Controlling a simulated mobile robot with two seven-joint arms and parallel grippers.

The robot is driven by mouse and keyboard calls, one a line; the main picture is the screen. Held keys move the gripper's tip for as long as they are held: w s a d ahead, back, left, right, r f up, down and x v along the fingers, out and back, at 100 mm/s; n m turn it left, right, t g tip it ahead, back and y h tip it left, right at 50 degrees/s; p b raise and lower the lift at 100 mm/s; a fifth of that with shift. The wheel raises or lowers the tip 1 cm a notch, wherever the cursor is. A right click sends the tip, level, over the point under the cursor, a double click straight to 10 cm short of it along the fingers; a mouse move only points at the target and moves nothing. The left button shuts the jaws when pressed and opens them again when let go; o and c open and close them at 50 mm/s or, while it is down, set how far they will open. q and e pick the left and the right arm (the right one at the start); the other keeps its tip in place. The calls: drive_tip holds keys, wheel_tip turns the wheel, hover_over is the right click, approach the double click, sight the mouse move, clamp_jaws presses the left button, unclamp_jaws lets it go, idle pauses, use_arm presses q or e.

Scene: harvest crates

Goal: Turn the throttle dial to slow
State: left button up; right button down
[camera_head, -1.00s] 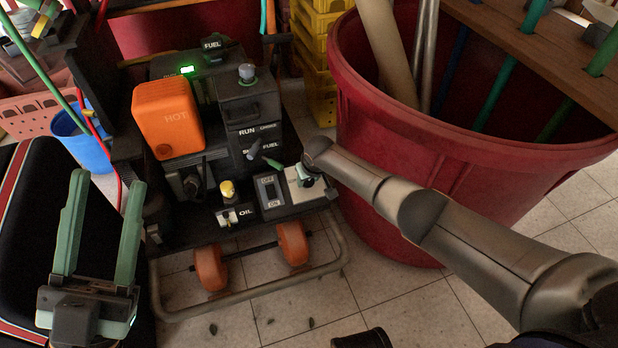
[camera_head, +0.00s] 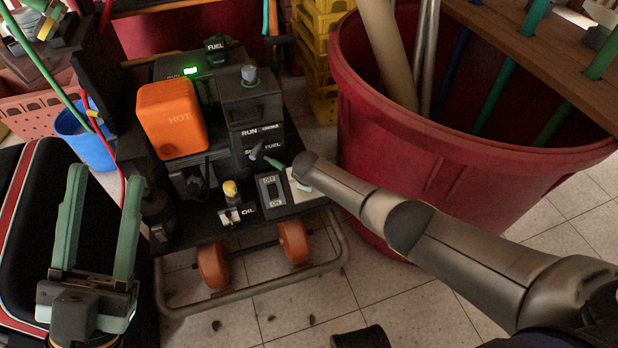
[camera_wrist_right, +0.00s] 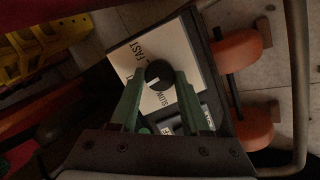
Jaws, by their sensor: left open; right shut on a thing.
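The throttle dial (camera_wrist_right: 160,73) is a round black knob with a white mark on a white plate (camera_wrist_right: 181,62) lettered FAST and SLOW. My right gripper (camera_wrist_right: 157,84) is shut on the dial, a green finger on each side. The mark lies near the fingers, and I cannot tell exactly where it points. In the head view my right wrist covers the dial and leaves a strip of the white plate (camera_head: 297,196) showing. My left gripper (camera_head: 104,183) is open and empty at the lower left.
The generator has an orange HOT cover (camera_head: 172,119), a rocker switch (camera_head: 271,190), a yellow-topped OIL cap (camera_head: 230,189) and a RUN/CHOKE panel. A red bin (camera_head: 440,150) stands right of it, close to my right arm. Yellow crates (camera_head: 318,60) are stacked behind.

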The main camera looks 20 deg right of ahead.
drive_tip(key=n+t+p, duration=0.1)
drive_tip(key=n, duration=0.5)
drive_tip(key=shift+s+p, duration=0.15)
drive_tip(key=shift+p, duration=0.15)
drive_tip(key=n+t+p, duration=0.1)
drive_tip(key=n, duration=0.5)
drive_tip(key=shift+s+f+n, duration=0.1)
drive_tip(key=shift+f+n, duration=0.05)
drive_tip(key=shift+n, duration=0.25)
drive_tip(key=shift+c, duration=1.8)
unclamp_jaws()
